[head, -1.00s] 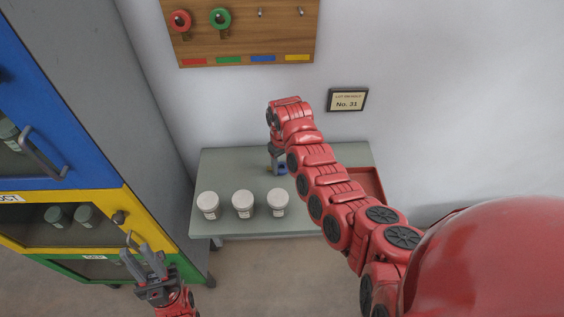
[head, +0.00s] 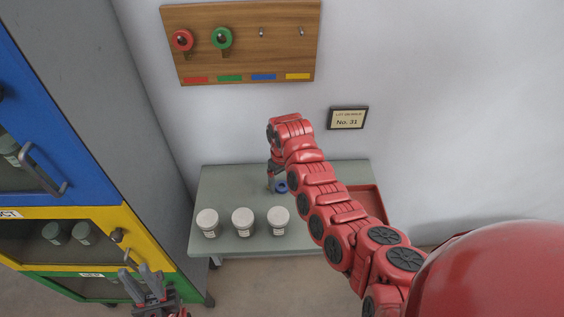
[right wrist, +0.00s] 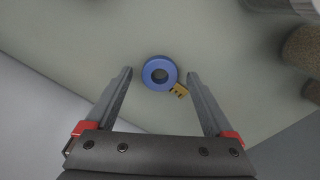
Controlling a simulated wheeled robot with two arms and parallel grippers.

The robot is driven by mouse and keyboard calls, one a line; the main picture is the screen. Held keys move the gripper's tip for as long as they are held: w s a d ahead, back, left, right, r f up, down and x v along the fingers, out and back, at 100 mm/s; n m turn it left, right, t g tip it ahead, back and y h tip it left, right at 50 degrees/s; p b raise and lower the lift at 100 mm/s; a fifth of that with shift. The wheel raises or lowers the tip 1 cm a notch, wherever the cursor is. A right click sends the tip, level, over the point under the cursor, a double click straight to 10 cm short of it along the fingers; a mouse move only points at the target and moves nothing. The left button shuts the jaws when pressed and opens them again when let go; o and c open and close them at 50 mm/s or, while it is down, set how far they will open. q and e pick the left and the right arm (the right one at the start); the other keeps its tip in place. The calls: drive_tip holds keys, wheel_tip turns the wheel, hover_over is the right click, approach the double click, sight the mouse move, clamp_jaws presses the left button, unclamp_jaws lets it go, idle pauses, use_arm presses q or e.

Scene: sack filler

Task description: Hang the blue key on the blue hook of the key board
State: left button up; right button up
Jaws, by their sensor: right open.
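The blue key (head: 281,187) lies on the grey-green table (head: 235,178). In the right wrist view its blue ring head (right wrist: 159,73) lies just beyond and between the fingertips, with a yellow bit (right wrist: 179,91) at its lower right. My right gripper (right wrist: 159,75) is open and points down over the key, not closed on it. The key board (head: 241,52) hangs on the wall, with a blue label (head: 263,77) below a bare hook (head: 262,32). My left gripper (head: 142,279) is open and empty at the lower left, away from the table.
Red (head: 182,41) and green (head: 222,38) keys hang on the board; the hook above the yellow label (head: 297,76) is bare. Several white-lidded jars (head: 243,221) line the table's front. A red tray (head: 366,203) sits at right, a cabinet (head: 60,237) at left.

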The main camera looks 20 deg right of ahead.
wheel_tip(320, 180, up, 2)
drive_tip(key=shift+s+a+r+b, duration=0.1)
drive_tip(key=shift+a+r+b, duration=0.1)
drive_tip(key=shift+b, duration=0.8)
wheel_tip(320, 180, up, 14)
drive_tip(key=shift+s, duration=0.15)
drive_tip(key=shift+p, duration=0.3)
